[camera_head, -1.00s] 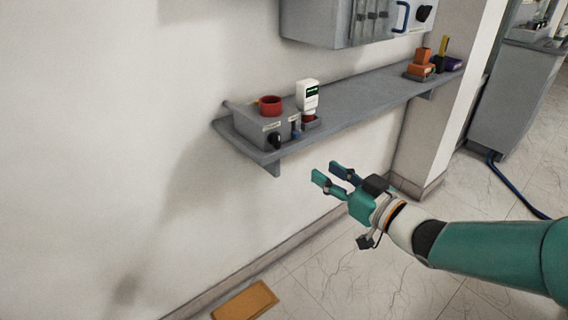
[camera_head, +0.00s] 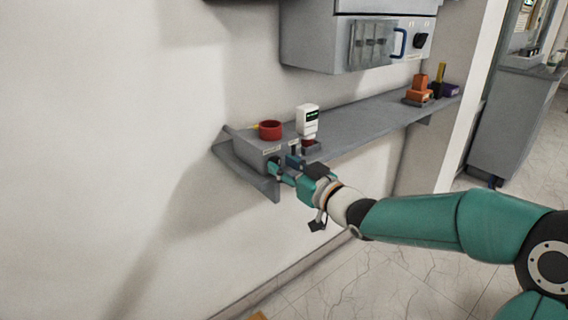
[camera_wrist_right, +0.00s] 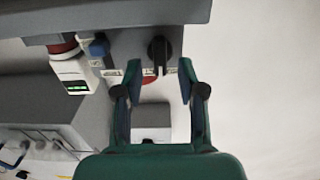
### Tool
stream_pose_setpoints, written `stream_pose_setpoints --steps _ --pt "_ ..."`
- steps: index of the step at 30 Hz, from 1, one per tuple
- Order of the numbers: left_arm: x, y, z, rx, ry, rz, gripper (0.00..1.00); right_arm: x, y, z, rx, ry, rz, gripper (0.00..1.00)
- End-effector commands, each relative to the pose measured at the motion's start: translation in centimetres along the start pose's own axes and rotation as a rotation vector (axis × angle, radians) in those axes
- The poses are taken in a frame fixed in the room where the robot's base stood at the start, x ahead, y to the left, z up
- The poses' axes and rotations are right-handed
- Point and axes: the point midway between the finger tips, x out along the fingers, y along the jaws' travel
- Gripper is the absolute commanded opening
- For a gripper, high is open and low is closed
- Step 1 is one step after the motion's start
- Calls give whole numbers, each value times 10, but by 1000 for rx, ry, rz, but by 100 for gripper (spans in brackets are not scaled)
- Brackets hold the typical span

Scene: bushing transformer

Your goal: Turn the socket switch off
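The grey socket box (camera_head: 253,150) stands at the left end of the wall shelf with a red ring on top. Its black rotary switch (camera_wrist_right: 160,50) shows in the right wrist view, between and just beyond my finger tips; my gripper hides it in the head view. My right gripper (camera_head: 283,171) is in front of the box. It is open in the right wrist view (camera_wrist_right: 159,78), one finger on each side of the switch's line, with nothing held. I cannot tell if the fingers touch the switch. My left gripper is not in view.
A white device with a green display (camera_head: 307,120) stands on a red base beside the box. A blue plug (camera_wrist_right: 97,47) is close to the switch. The grey shelf (camera_head: 350,122) carries orange blocks (camera_head: 418,90) at right. A grey wall cabinet (camera_head: 345,40) hangs above.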

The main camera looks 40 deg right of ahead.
Motion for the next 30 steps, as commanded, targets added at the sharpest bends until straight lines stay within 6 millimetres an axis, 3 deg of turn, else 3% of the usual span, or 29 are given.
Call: stream_pose_setpoints --steps 6,15,23,24,26,30 --pt "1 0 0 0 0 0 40 18 0 0 -1 0 0 40" --pt "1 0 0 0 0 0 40 20 0 0 -1 0 0 40" --pt "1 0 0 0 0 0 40 20 0 0 -1 -1 -1 0" --pt "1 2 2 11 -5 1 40 18 25 1 -7 -2 13 0" --pt "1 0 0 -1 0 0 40 19 10 0 0 -1 4 0" --pt "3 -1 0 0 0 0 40 18 5 0 -11 1 7 0"
